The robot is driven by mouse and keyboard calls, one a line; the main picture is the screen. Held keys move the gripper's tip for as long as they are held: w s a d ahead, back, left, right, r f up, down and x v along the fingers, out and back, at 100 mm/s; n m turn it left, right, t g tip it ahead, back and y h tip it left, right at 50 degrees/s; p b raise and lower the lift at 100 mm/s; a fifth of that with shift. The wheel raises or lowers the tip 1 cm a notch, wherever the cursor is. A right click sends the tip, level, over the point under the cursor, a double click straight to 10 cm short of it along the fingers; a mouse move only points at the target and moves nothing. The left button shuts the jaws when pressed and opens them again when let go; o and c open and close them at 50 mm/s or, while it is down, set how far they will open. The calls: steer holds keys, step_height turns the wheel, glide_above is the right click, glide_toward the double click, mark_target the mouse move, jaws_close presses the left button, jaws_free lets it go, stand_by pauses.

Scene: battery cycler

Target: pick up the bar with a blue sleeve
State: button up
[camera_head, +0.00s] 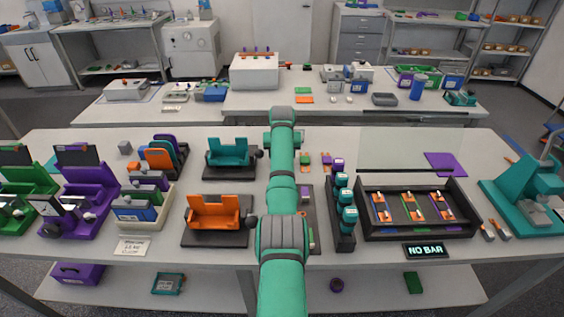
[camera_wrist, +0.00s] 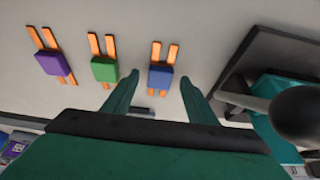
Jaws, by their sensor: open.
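In the wrist view, the bar with a blue sleeve (camera_wrist: 161,78) lies flat on the pale table, its copper-coloured strips sticking out on both sides of the sleeve. My gripper (camera_wrist: 158,86) is open, with one teal finger to each side of this bar in the picture. I cannot tell how far above the table the fingers are, and no contact shows. A bar with a green sleeve (camera_wrist: 104,69) and a bar with a purple sleeve (camera_wrist: 52,63) lie to its left. In the head view my arm hides the blue-sleeved bar and the fingers.
A dark-based teal fixture (camera_wrist: 275,95) with a dark round knob stands close right of my gripper; it also shows in the head view (camera_head: 230,153). A row of teal-capped units (camera_head: 345,200), a black tray (camera_head: 370,232) and a "NO BAR" sign (camera_head: 426,251) stand right of my arm.

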steer(key=shift+w+f, duration=0.1)
steer(key=shift+f, duration=0.1)
steer(key=shift+c, duration=0.3)
steer(key=c, duration=1.2)
steer(key=shift+o, duration=0.2)
